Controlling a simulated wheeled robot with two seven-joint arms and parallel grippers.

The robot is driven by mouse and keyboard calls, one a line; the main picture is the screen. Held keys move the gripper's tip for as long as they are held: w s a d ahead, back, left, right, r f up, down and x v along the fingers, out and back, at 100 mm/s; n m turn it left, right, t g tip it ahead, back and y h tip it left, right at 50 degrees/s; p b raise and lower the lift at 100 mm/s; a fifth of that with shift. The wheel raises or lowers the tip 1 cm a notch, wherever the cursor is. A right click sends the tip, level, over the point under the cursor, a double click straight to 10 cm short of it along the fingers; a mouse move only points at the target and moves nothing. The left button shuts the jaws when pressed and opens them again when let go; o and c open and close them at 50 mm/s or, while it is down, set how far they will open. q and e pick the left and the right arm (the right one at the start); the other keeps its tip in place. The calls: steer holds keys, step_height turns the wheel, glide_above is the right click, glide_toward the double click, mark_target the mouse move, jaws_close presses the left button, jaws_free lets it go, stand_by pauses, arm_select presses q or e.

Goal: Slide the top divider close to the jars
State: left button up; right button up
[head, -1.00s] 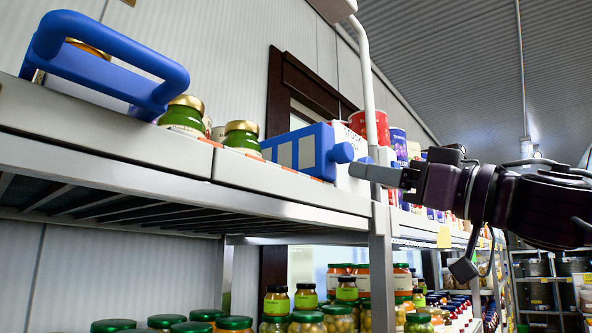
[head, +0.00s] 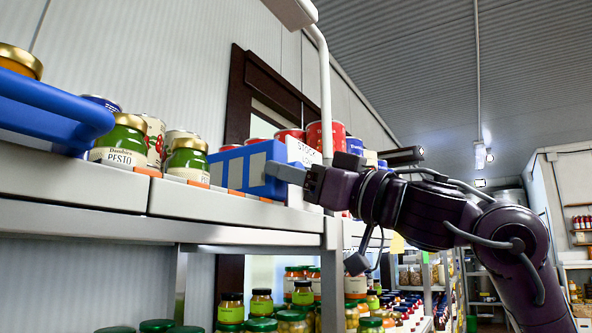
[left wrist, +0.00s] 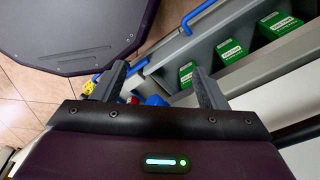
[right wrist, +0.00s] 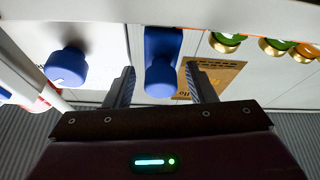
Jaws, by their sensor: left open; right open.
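The blue divider (head: 243,167) with light grey panels stands on the top shelf, just right of the pesto jars (head: 187,160). A small gap shows between it and the nearest jar. My right gripper (head: 290,172) is at its front end and hides its knob in the head view. In the right wrist view the open fingers (right wrist: 161,88) stand on either side of the divider's blue knob (right wrist: 161,80), with room at both sides. The jars (right wrist: 228,40) show to the right there. My left gripper (left wrist: 158,88) is open and empty in its own wrist view.
A blue looped handle (head: 50,110) juts out at the left of the shelf. A white box (head: 303,152) and red tins (head: 325,135) stand right of the divider. Another blue knob (right wrist: 67,66) and a brown card (right wrist: 215,75) show in the right wrist view. A white post rises beside my arm.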

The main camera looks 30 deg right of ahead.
steer(key=shift+w, duration=0.1)
steer(key=c, duration=0.7)
jaws_close()
steer(key=shift+s+a, duration=0.55)
steer(key=shift+a, duration=0.35)
steer(key=shift+s+a, duration=0.5)
steer(key=shift+a, duration=0.4)
arm_select(q)
steer(key=shift+s+d+f, duration=0.1)
steer(key=shift+s+f, duration=0.05)
steer(key=shift+s, duration=0.55)
arm_select(e)
steer(key=o, duration=0.7)
jaws_free()
arm_select(q)
step_height(320, 180, down, 4)
steer(key=b, duration=0.4)
arm_select(e)
steer(key=v, duration=0.7)
steer(key=shift+s+d+f, duration=0.2)
steer(key=shift+s+d, duration=0.05)
